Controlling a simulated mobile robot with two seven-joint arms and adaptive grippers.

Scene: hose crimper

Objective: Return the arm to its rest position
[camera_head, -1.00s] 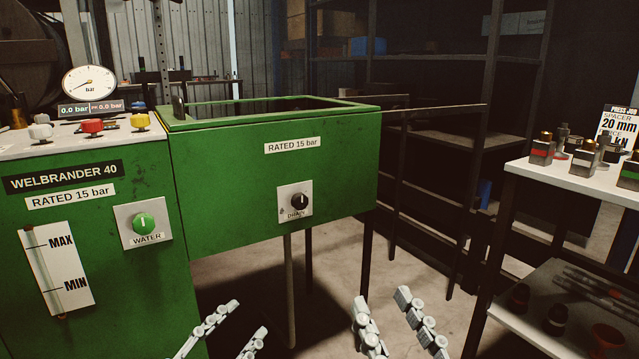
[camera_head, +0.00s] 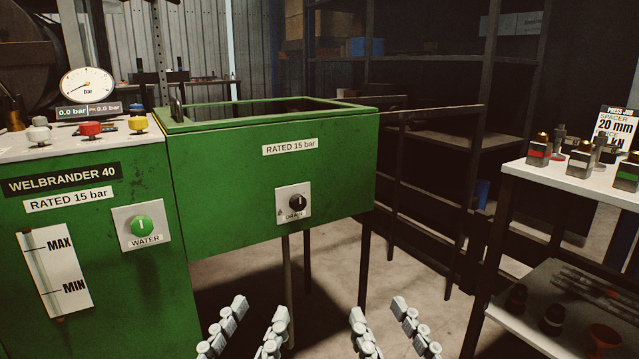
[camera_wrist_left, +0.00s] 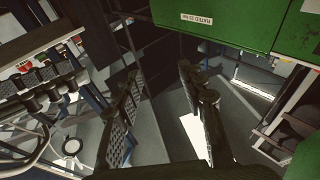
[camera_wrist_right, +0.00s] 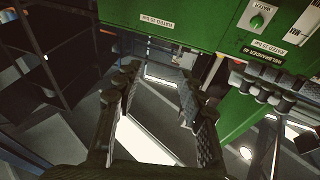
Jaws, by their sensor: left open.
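My left gripper (camera_head: 260,306) is at the bottom of the head view, in front of the green machine, with its two fingers apart and nothing between them. Its fingers also show apart in the left wrist view (camera_wrist_left: 160,70). My right gripper (camera_head: 378,308) is beside it to the right at about the same height, also with its fingers apart and empty. It shows empty in the right wrist view (camera_wrist_right: 158,73). The two grippers are apart from each other. Both arms behind the fingers are out of the head view.
The green machine (camera_head: 250,185) with its drain knob (camera_head: 296,203), water knob (camera_head: 142,226) and gauge (camera_head: 87,85) stands ahead and left. A white-topped table (camera_head: 570,182) with several metal blocks is at the right. Dark shelving (camera_head: 430,70) stands behind. Floor shows between machine and table.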

